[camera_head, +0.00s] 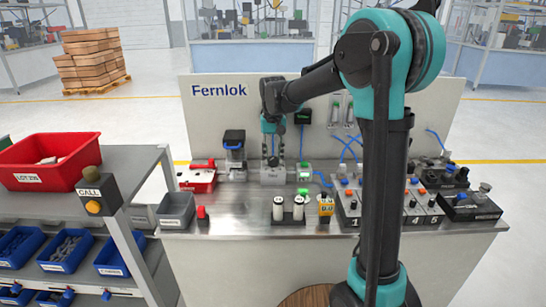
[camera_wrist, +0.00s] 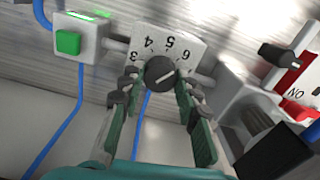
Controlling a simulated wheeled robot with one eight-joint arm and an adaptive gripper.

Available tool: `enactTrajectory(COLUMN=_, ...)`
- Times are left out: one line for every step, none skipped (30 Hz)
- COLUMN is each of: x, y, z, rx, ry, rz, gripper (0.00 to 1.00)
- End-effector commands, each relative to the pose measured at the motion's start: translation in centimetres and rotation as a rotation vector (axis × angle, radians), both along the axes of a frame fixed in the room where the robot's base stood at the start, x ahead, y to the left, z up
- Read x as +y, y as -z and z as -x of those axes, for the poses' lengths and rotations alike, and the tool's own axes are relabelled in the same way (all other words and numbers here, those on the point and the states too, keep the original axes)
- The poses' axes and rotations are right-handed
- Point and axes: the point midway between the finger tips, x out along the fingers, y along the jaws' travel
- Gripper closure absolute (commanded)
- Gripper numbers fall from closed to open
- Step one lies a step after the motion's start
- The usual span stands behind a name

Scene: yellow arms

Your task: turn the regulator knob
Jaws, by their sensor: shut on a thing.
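The regulator knob (camera_wrist: 161,72) is a round black knob with a pale pointer line, on a white dial plate (camera_wrist: 166,42) with several printed numbers. In the wrist view the pointer slants up to the right. My gripper (camera_wrist: 158,84) has one finger on each side of the knob and is shut on it. In the head view my gripper (camera_head: 273,162) points down at the grey regulator block (camera_head: 271,177) on the steel bench; the knob cannot be made out there.
A box with a green button (camera_wrist: 68,42) is left of the dial in the wrist view; a red and white switch unit (camera_wrist: 296,80) is at right. Blue tubes run nearby. On the bench front stand white cylinders (camera_head: 298,210) and a numbered station panel (camera_head: 383,206).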

Motion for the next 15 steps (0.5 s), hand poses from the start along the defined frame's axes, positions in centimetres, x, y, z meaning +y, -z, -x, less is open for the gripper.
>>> enactTrajectory(x=0.0, y=-0.01, z=0.0, rx=0.0, ry=-0.017, rz=0.0, gripper=0.97)
enactTrajectory(x=0.01, y=-0.01, z=0.0, rx=0.0, ry=-0.026, rz=0.0, gripper=0.97)
enactTrajectory(x=0.01, y=-0.01, z=0.0, rx=0.0, ry=-0.029, rz=0.0, gripper=0.97)
enactTrajectory(x=0.01, y=-0.01, z=0.0, rx=0.0, ry=-0.029, rz=0.0, gripper=0.97)
enactTrajectory(x=0.01, y=-0.01, z=0.0, rx=0.0, ry=-0.028, rz=0.0, gripper=0.97)
enactTrajectory(x=0.0, y=-0.02, z=-0.01, rx=0.0, ry=-0.028, rz=0.0, gripper=0.97)
enactTrajectory(x=0.0, y=-0.02, z=-0.01, rx=0.0, ry=-0.028, rz=0.0, gripper=0.97)
enactTrajectory(x=0.0, y=-0.02, z=-0.01, rx=0.0, ry=-0.028, rz=0.0, gripper=0.97)
enactTrajectory(x=0.0, y=-0.02, z=-0.01, rx=0.0, ry=-0.028, rz=0.0, gripper=0.67)
enactTrajectory(x=0.0, y=-0.02, z=-0.01, rx=0.0, ry=-0.028, rz=0.0, gripper=0.63)
enactTrajectory(x=0.0, y=-0.02, z=-0.01, rx=0.0, ry=-0.028, rz=0.0, gripper=0.6)
enactTrajectory(x=0.0, y=-0.02, z=-0.01, rx=0.0, ry=-0.028, rz=0.0, gripper=0.55)
enactTrajectory(x=0.0, y=-0.02, z=-0.01, rx=0.0, ry=-0.028, rz=0.0, gripper=0.51)
enactTrajectory(x=0.0, y=-0.01, z=0.0, rx=0.0, ry=-0.028, rz=0.0, gripper=0.47)
enactTrajectory(x=0.0, y=-0.01, z=0.0, rx=0.0, ry=-0.028, rz=0.0, gripper=0.47)
